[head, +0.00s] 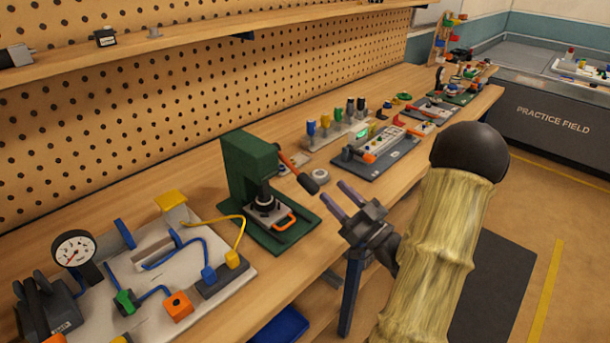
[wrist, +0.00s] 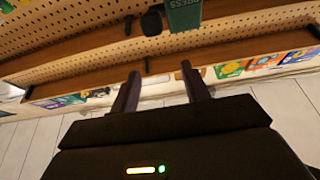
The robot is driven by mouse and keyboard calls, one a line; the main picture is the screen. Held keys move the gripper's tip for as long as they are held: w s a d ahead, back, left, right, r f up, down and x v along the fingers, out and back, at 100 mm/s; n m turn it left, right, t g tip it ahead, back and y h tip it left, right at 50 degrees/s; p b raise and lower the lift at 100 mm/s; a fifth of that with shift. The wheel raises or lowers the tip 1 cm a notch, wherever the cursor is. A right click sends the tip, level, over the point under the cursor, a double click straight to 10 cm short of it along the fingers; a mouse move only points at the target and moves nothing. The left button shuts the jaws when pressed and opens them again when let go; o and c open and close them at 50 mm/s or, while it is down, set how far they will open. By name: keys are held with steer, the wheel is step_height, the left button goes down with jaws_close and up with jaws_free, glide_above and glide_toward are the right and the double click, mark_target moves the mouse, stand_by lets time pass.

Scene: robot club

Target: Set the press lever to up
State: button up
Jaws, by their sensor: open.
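The green press (head: 251,170) stands on the workbench, left of centre in the head view. Its lever is an orange bar (head: 291,164) with a black knob (head: 312,182), sloping down to the right from the press body. My gripper (head: 339,205) is open and empty, just to the right of and a little below the knob, apart from it. In the wrist view the press (wrist: 184,15) shows at the top edge, with the black knob (wrist: 151,23) left of it. Both lie beyond the fingers (wrist: 157,84).
A board with a gauge (head: 75,250), hoses and a yellow block (head: 172,207) lies left of the press. A row of coloured-handled tools (head: 335,128) and a grey panel (head: 375,152) stand behind to the right. A pegboard wall (head: 130,110) backs the bench.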

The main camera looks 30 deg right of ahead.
mark_target(304, 174)
steer(key=w+a, duration=0.1)
steer(key=w, duration=0.2)
steer(key=w+a+p, duration=0.1)
steer(key=w, duration=0.3)
steer(key=w+a, duration=0.1)
steer(key=w, duration=0.2)
steer(key=shift+w+a+r, duration=0.15)
steer(key=shift+a+r, duration=0.1)
steer(key=shift+a, duration=0.15)
steer(key=c, duration=0.5)
jaws_close()
